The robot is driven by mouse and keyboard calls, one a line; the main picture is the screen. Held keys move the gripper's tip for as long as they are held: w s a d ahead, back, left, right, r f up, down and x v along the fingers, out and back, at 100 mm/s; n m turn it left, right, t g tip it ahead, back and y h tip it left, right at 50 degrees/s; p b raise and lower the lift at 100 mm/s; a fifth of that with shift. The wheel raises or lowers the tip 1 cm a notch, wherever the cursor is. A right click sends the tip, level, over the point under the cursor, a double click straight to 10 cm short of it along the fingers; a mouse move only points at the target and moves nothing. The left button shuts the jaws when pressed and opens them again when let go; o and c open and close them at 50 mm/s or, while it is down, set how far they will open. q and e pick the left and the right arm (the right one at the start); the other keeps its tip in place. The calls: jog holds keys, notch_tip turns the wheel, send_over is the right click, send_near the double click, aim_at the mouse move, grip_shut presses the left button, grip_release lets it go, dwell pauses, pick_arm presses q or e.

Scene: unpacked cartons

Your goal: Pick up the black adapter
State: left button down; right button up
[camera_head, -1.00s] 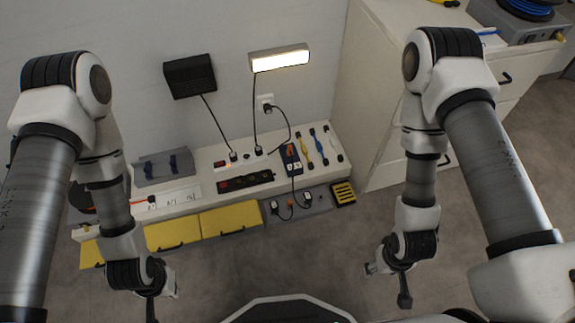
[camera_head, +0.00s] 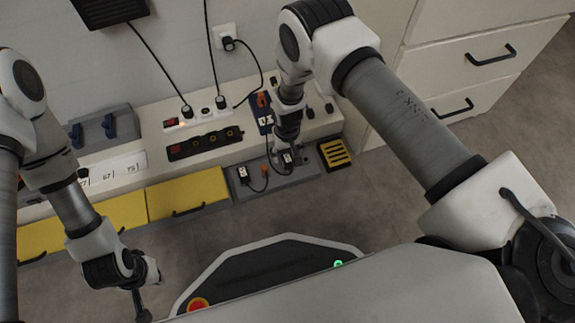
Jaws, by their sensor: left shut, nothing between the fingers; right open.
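Small black-and-white plug-like pieces sit on a grey panel (camera_head: 275,184) at the front of the bench: one (camera_head: 243,175) at the left and one (camera_head: 287,159) further right. Black cables run from them, and I cannot tell which one is the black adapter. My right gripper (camera_head: 279,157) is open and reaches down over the right piece, partly covering it; contact cannot be made out. My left gripper (camera_head: 147,290) is shut and empty, low in front of the yellow drawers, away from the panel.
A black power strip (camera_head: 205,144) and white sockets with black plugs (camera_head: 221,103) are on the bench. A yellow-and-black box (camera_head: 336,154) stands right of the panel. Yellow drawers (camera_head: 188,195) line the front. A white cabinet (camera_head: 470,60) stands at the right.

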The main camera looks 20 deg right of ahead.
aim_at(288, 158)
notch_tip(288, 158, down, 4)
jog(key=shift+d+f+b, duration=0.1)
jog(key=shift+f+b, duration=0.1)
jog(key=shift+b, duration=1.05)
jog(key=shift+r, duration=0.2)
pick_arm(q)
notch_tip(288, 158, down, 3)
jog(key=shift+f, duration=0.1)
pick_arm(e)
grip_shut()
